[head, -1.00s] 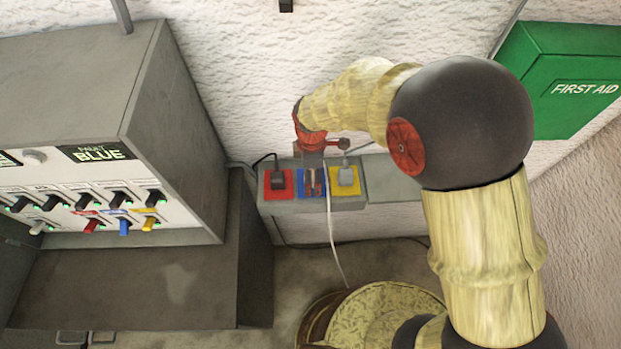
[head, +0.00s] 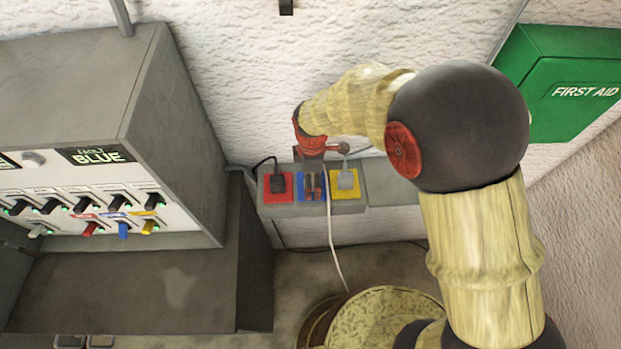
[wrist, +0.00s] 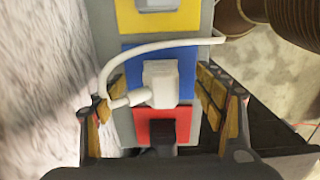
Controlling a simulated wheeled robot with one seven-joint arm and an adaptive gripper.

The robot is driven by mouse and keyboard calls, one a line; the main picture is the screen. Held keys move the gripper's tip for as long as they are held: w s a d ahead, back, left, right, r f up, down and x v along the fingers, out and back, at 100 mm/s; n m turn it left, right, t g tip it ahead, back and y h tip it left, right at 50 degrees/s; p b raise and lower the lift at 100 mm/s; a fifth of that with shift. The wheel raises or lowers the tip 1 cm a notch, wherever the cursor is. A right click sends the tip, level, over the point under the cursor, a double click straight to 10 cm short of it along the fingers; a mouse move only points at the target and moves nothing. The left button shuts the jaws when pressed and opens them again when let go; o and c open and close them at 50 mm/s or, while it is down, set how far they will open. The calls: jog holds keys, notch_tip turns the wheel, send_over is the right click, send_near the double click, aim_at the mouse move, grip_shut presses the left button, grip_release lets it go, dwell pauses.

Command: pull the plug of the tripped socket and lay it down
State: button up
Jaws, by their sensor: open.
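The fault display (head: 97,155) on the grey cabinet reads "FAULT BLUE". The blue socket (wrist: 132,60) sits between the yellow and red ones in the wrist view. A white plug (wrist: 160,82) is seated in it, its white cord curving off to the left and back over the top. My gripper (wrist: 158,95) is open, with one finger on each side of this plug and gaps visible between. In the head view my gripper (head: 313,185) points down over the blue socket and hides most of it and the plug.
Beside it are a red socket (head: 270,194) with a black plug (head: 279,183) and a yellow socket (head: 338,192) with a grey-white plug (head: 347,179). The grey cabinet (head: 175,120) stands left; a green first-aid box (head: 560,70) is right. A round patterned top (head: 370,310) stands below.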

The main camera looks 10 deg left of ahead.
dwell(0.4)
jog(key=c, duration=1.7)
jog(key=shift+c, duration=0.2)
jog(key=shift+r, duration=0.2)
jog(key=shift+r+p, duration=1.9)
jog(key=shift+r, duration=0.95)
